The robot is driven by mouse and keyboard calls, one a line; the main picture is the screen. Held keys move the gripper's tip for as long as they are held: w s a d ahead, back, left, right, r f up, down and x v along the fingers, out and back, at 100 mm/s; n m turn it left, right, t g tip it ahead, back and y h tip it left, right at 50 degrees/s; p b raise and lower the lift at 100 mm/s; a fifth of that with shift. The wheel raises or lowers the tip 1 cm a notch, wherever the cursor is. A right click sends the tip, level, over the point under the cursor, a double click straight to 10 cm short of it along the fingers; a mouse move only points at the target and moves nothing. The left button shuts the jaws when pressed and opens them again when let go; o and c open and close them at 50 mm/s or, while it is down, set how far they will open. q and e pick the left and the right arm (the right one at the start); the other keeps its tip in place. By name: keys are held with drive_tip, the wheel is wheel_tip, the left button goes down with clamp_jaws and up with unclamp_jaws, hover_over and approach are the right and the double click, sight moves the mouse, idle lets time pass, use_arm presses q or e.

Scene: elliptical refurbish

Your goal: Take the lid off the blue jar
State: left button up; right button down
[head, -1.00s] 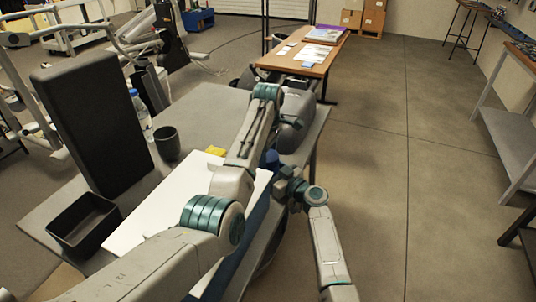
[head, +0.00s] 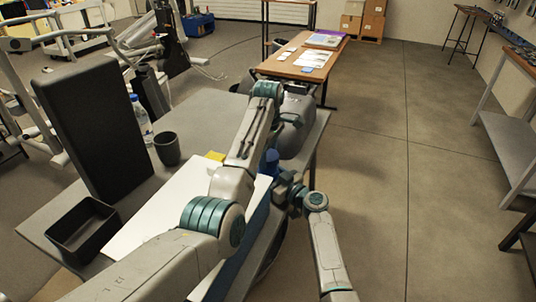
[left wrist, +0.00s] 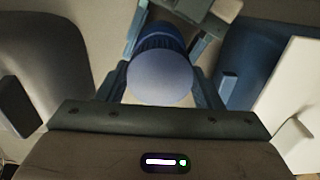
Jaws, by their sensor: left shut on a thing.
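The blue jar (head: 270,161) shows only in part in the head view, between my two arms beside the table's right side. In the left wrist view its pale blue round lid (left wrist: 160,76) faces the camera, with a ribbed dark blue band behind it. My left gripper (left wrist: 160,88) has one finger on each side of the lid and is shut on it. In the head view my left gripper (head: 277,160) is mostly hidden behind its arm. My right gripper (head: 288,188) is close to the jar from the right; its fingers are too unclear to tell their state.
The grey table (head: 205,112) carries a dark cup (head: 167,148), a black open bin (head: 84,228), a tall black panel (head: 95,130), a bottle (head: 140,118) and a white board (head: 165,205). A yellow object (head: 215,156) lies near my left arm.

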sight(268, 155)
use_arm(q)
drive_tip(key=shift+r, duration=2)
use_arm(e)
drive_tip(key=shift+c, duration=1.2)
unclamp_jaws()
